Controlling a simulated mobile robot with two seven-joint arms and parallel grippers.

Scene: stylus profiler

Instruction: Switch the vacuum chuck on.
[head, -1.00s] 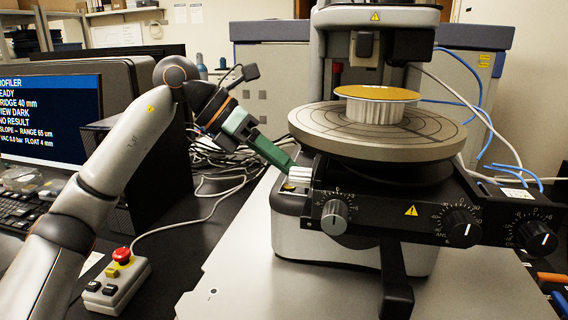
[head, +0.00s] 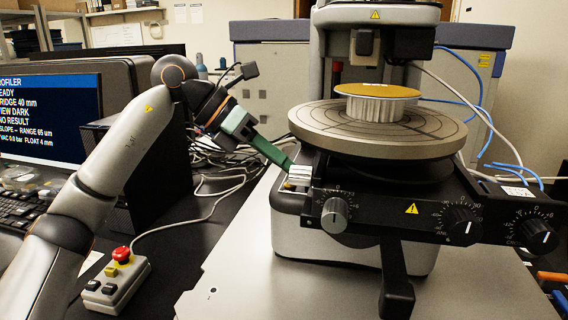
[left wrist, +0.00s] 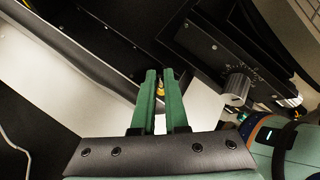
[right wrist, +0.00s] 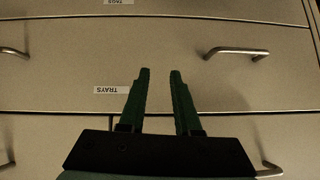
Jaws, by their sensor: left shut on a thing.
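The vacuum chuck (head: 310,133) is a round grey plate with a shallow white drum with a gold top (head: 378,91) on it. A small silver switch part (head: 301,173) sits at the left end of the black control panel (head: 385,210). My left gripper (head: 292,168) reaches it from the left, its green fingertips closed on it. In the left wrist view the left fingers (left wrist: 160,76) are nearly together, with a bit of yellow between them; the gripped part is mostly hidden. My right gripper (right wrist: 160,75) is open and empty, in front of closed drawers.
Several dials, such as the left one (head: 334,211), line the panel close to the left fingers. A red-button control box (head: 117,282) stands on the bench. A monitor (head: 50,118) shows a VAC line, its digits small. Drawers with a TRAYS label (right wrist: 113,90) face the right gripper.

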